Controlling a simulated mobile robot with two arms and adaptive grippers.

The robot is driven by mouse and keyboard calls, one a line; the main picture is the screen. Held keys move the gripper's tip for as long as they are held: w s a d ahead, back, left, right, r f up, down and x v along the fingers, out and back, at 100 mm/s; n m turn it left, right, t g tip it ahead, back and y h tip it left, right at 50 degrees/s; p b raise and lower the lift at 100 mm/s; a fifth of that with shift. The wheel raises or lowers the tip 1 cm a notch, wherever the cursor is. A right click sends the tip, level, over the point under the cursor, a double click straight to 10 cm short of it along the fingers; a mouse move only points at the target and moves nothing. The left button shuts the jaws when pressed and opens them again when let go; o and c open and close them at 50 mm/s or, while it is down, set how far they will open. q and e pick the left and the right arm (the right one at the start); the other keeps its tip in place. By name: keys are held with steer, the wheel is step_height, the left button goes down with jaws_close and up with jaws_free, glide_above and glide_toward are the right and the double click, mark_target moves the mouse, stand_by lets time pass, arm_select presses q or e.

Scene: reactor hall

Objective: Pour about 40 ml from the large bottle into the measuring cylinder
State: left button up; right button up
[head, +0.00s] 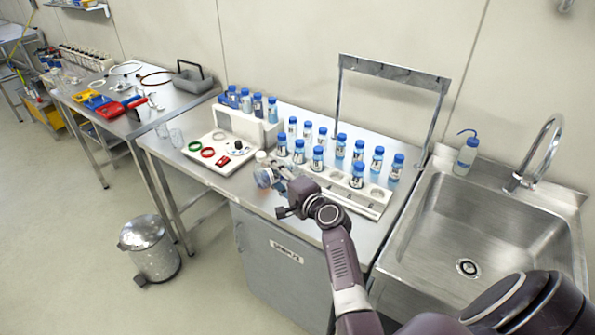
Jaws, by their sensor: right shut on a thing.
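My right gripper (281,188) reaches over the front of the steel bench and is shut on a bluish, clear object, seemingly the large bottle (264,178). The gripper hides part of it; it looks tilted, but its mouth and level are too small to tell. Two clear glass vessels (176,138) stand near the left end of the bench, apart from the gripper; I cannot tell whether one is the measuring cylinder. My left gripper is not in view.
A white rack (372,209) with several blue-capped bottles stands just right of the gripper. A white tray (222,143) with a black knob and coloured rings lies to the left. A sink (481,222) is at the right. Bare bench lies at the front left.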

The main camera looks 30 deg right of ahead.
steer(key=shift+a+r+m+p, duration=0.15)
steer(key=shift+r+m+p, duration=0.15)
steer(key=shift+p, duration=0.1)
steer(key=shift+a, duration=0.2)
stand_by(0.5)
steer(key=shift+r, duration=0.15)
stand_by(0.6)
step_height(320, 180, down, 3)
steer(key=n+b, duration=0.2)
steer(key=b, duration=0.2)
steer(key=shift+s+a, duration=0.15)
steer(key=shift+r+n+h, duration=0.3)
steer(key=shift+r+n, duration=0.05)
steer(key=shift+n, duration=0.25)
steer(key=shift+f+n+b, duration=0.25)
steer(key=shift+n+b, duration=0.25)
steer(key=shift+n, duration=0.2)
steer(key=shift+d+r, duration=0.1)
steer(key=shift+d, duration=0.1)
